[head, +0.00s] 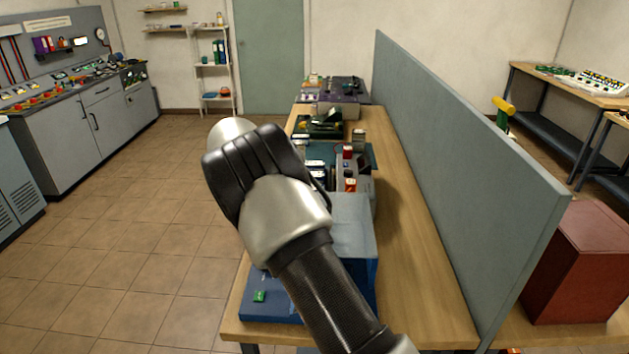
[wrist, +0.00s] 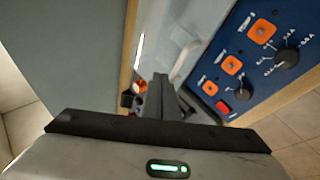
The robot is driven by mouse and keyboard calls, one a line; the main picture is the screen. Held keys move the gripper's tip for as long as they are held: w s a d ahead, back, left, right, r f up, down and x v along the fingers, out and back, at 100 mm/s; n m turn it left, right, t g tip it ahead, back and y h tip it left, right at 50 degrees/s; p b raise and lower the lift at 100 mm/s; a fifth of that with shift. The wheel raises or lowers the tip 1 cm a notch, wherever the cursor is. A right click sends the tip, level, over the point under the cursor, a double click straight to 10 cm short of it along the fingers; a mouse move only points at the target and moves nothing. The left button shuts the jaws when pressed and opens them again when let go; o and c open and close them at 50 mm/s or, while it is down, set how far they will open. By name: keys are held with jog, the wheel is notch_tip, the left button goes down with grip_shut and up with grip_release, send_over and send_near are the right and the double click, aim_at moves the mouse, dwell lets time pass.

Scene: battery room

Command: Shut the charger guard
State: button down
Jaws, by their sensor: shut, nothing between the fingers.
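The blue charger (head: 285,306) stands at the near end of the wooden bench, partly behind my arm in the head view. Its blue front panel (wrist: 247,55) shows in the wrist view, with orange squares, black knobs and a red switch. A pale grey-blue surface (head: 352,225), seemingly the guard, is at the charger's top. It also shows in the wrist view (wrist: 200,15), beside a pale handle-like bar. How far the guard is open I cannot tell. My gripper (wrist: 165,90) is shut and empty, close to this bar; contact is unclear. My arm hides it in the head view.
A tall grey divider (head: 450,150) runs along the bench's right side. Other devices, including a grey one with red parts (head: 350,185), stand farther along the bench (head: 420,270). The tiled floor at left is clear. A red box (head: 580,265) is beyond the divider.

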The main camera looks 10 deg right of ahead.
jog(key=shift+h, duration=0.4)
jog(key=shift+w+a+f+b, duration=0.1)
jog(key=shift+a+f+b, duration=0.15)
jog(key=shift+f, duration=0.45)
jog(key=shift+a+f+b, duration=0.2)
jog(key=shift+a+f, duration=0.1)
jog(key=shift+f, duration=0.4)
jog(key=shift+w+a+f+b, duration=0.1)
jog(key=shift+a+f+b, duration=0.15)
jog(key=shift+f, duration=0.45)
jog(key=shift+r, duration=0.1)
